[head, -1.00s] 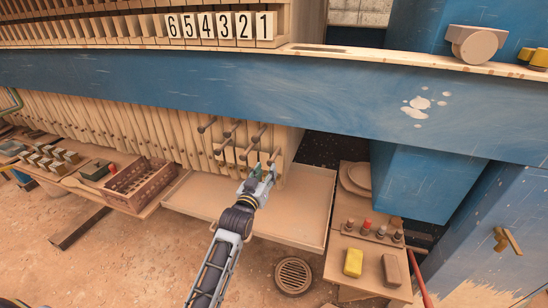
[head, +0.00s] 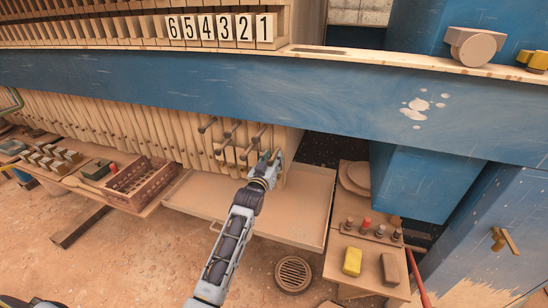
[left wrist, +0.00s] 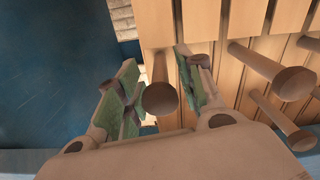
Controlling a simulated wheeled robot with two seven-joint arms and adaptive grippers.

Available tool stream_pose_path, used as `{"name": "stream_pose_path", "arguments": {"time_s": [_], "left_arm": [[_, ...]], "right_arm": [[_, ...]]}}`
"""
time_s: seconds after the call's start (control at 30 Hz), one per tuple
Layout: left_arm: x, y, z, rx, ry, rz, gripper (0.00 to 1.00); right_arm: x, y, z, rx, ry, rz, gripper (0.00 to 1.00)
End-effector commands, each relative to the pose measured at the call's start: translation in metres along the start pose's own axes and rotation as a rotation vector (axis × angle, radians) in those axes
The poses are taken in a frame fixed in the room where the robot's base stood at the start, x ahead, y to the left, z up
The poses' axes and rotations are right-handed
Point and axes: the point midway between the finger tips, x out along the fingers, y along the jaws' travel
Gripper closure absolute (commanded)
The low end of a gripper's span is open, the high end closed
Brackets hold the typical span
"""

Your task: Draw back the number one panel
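The number plate 1 (head: 265,27) is the rightmost of a row of plates reading 6 to 1 above the blue beam. Below the beam hang pale upright panels; the rightmost ones carry dark round-ended handles. My left gripper (head: 270,158) is at the rightmost handles in the head view and hides part of them. In the left wrist view, my left gripper (left wrist: 160,90) has its green-padded fingers apart, one on each side of a brown handle knob (left wrist: 160,99). The knob's handle runs back to the leftmost pale panel (left wrist: 155,28). I cannot tell whether either finger touches it. My right gripper is out of view.
Other handles (left wrist: 268,70) stick out just right of my fingers. A blue beam (head: 200,88) passes above. A pale tray (head: 300,212) lies below the panels. A side table (head: 335,262) with a yellow block (head: 352,262) stands at the right, a brown crate (head: 140,184) at the left.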

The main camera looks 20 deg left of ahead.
Motion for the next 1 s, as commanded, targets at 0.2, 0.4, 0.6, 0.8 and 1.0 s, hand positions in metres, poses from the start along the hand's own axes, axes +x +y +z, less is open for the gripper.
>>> {"name": "stream_pose_path", "arguments": {"time_s": [0.2, 0.4, 0.6, 0.8, 1.0], "left_arm": [[0.012, 0.0, -0.001, 0.0, 0.001, 0.0, 0.63], [0.015, 0.0, -0.001, 0.0, 0.001, 0.0, 0.63], [0.015, 0.0, 0.0, 0.0, 0.001, 0.0, 0.63], [0.015, 0.0, 0.0, 0.0, 0.0, 0.0, 0.85], [0.015, 0.0, 0.0, 0.0, 0.0, 0.0, 1.0]], "right_arm": [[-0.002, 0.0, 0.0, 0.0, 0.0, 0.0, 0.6], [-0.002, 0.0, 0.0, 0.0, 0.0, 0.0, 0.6], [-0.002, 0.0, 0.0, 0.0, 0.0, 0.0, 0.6], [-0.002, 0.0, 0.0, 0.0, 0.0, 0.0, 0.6], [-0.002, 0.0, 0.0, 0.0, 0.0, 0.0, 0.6]]}}
